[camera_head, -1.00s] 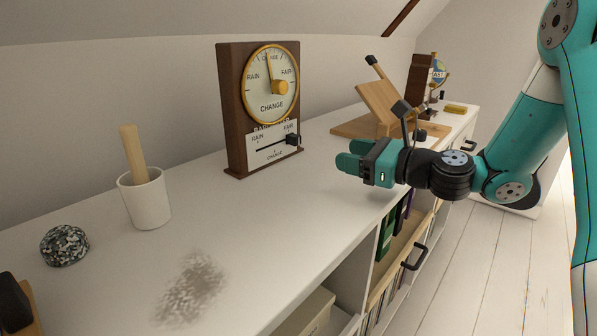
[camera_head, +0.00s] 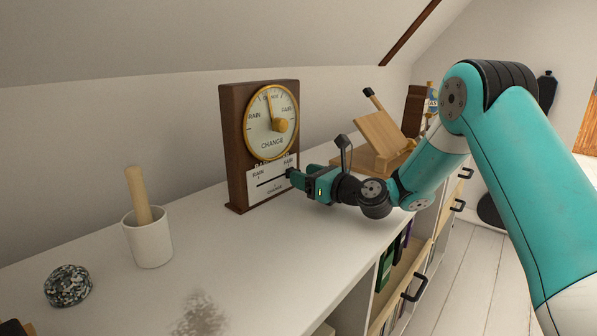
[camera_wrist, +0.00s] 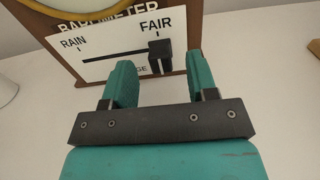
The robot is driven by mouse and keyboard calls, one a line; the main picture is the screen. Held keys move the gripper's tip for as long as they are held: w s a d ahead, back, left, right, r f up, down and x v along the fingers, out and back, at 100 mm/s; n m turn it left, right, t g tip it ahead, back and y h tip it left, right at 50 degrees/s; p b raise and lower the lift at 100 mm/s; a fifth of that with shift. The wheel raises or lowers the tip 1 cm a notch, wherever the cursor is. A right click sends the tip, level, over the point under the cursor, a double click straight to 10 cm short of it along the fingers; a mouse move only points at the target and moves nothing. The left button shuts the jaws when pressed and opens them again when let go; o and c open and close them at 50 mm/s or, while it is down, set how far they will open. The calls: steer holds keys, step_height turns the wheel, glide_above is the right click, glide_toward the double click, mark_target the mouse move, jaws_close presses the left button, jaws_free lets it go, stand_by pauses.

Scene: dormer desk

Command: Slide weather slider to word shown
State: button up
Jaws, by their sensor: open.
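The barometer (camera_head: 236,150) is a brown wooden case standing on the white top. Its round dial (camera_head: 272,142) has a needle pointing up at the small top word, which looks like CHANGE. Below is a white slider panel (camera_wrist: 97,52) marked RAIN at left, FAIR at right and CHANGE under the slot. The black slider knob (camera_wrist: 160,55) sits at the FAIR end. My gripper (camera_wrist: 159,68) is open, its teal fingers on either side of the knob's width, with gaps showing. In the head view my gripper (camera_head: 293,178) hides the knob.
A white cup with a wooden pestle (camera_head: 148,240) and a speckled stone (camera_head: 68,286) stand to the left. A wooden stand (camera_head: 382,138) is behind my arm at right. The top between cup and barometer is clear.

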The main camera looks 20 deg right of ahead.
mark_target(274, 176)
steer(key=shift+x, duration=1.4)
jaws_close()
steer(key=s+a+p, duration=0.1)
steer(key=a, duration=0.1)
steer(key=s+a, duration=0.2)
steer(key=shift+a+p, duration=0.1)
steer(key=shift+p, duration=0.25)
jaws_free()
